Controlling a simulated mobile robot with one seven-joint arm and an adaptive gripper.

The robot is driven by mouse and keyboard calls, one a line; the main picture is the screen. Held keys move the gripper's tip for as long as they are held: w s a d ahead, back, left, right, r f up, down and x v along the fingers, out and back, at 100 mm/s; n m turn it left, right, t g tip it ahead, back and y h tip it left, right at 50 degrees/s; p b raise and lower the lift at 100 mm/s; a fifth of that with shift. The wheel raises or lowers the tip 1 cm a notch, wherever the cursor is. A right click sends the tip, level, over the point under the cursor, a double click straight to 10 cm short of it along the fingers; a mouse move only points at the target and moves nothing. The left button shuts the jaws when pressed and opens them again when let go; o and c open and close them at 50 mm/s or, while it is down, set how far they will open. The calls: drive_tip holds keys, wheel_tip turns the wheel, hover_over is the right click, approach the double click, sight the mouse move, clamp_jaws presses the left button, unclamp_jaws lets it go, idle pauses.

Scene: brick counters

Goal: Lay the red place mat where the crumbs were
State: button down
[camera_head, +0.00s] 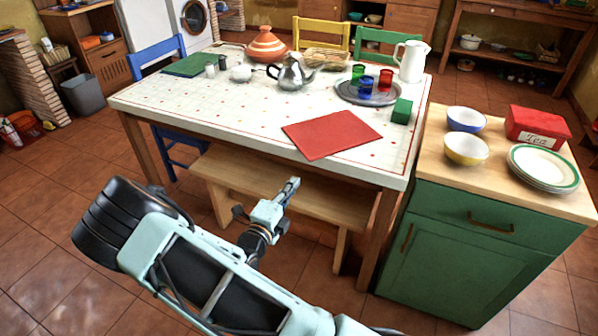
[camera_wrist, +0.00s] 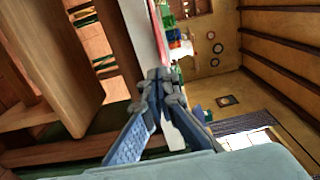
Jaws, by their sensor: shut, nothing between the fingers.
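The red place mat (camera_head: 332,134) lies flat on the white patterned table (camera_head: 215,110), near its front edge and right of the middle. No crumbs can be made out on the table. My gripper (camera_head: 292,186) is in front of the table, over the wooden bench, apart from the mat and empty. In the wrist view my gripper (camera_wrist: 160,78) shows with its fingertips together. A thin red strip at the table's edge shows past the fingers there; I cannot tell for sure that it is the mat.
A teapot (camera_head: 294,74), a tagine (camera_head: 267,46), a tray of coloured glasses (camera_head: 362,102), a green box (camera_head: 401,111) and a white jug (camera_head: 411,62) stand on the table. The bench (camera_head: 225,168) is below its front edge. A green cabinet (camera_head: 470,245) stands right. The table's left front is clear.

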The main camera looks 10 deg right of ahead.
drive_tip(key=v, duration=0.5)
drive_tip(key=shift+r, duration=0.1)
idle(0.3)
